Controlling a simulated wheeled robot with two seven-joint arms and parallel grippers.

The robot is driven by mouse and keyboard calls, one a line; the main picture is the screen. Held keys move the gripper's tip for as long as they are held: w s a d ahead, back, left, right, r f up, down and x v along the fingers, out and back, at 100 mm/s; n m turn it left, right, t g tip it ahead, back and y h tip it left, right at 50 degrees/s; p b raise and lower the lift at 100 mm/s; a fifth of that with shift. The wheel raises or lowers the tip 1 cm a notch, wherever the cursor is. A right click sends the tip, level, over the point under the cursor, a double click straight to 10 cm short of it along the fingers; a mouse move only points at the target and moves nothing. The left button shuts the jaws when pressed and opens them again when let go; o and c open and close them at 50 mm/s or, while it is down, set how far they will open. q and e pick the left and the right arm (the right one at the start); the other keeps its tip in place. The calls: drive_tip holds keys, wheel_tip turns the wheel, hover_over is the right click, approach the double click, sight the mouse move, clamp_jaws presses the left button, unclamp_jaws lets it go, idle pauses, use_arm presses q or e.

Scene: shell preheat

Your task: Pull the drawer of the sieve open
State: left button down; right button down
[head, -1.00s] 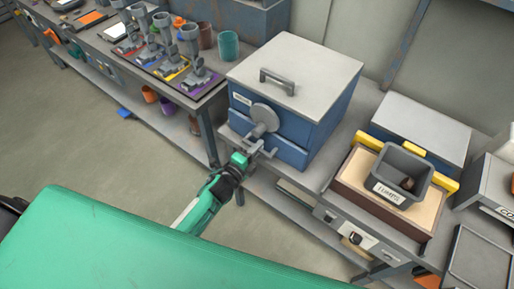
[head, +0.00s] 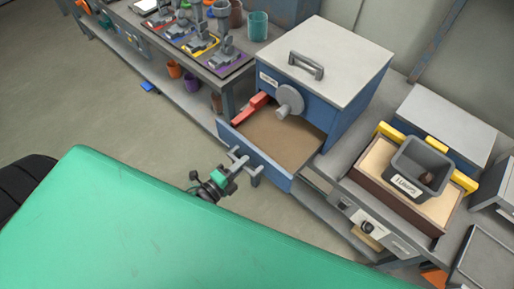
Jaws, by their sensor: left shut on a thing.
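The sieve (head: 352,105) is a blue box with a grey lid, a grey lid handle (head: 306,65) and a round grey knob (head: 290,98) on its front. Its drawer (head: 262,166) stands pulled out toward me, with brown sand-like material (head: 285,142) inside. A red piece (head: 250,108) shows at the drawer's left inner side. My left gripper (head: 238,168) is shut on the drawer handle (head: 256,176) at the drawer's front. My right gripper is not in view.
A bench (head: 238,72) with several tools and cups stands at the left.

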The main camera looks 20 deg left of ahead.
use_arm(q)
drive_tip(key=v, duration=0.5)
drive_tip(key=c, duration=1.4)
unclamp_jaws()
drive_tip(key=shift+c, duration=0.2)
drive_tip(key=b+v, duration=0.3)
drive_tip(key=v, duration=1)
drive_tip(key=shift+s, duration=0.35)
drive_tip(key=shift+a, duration=0.15)
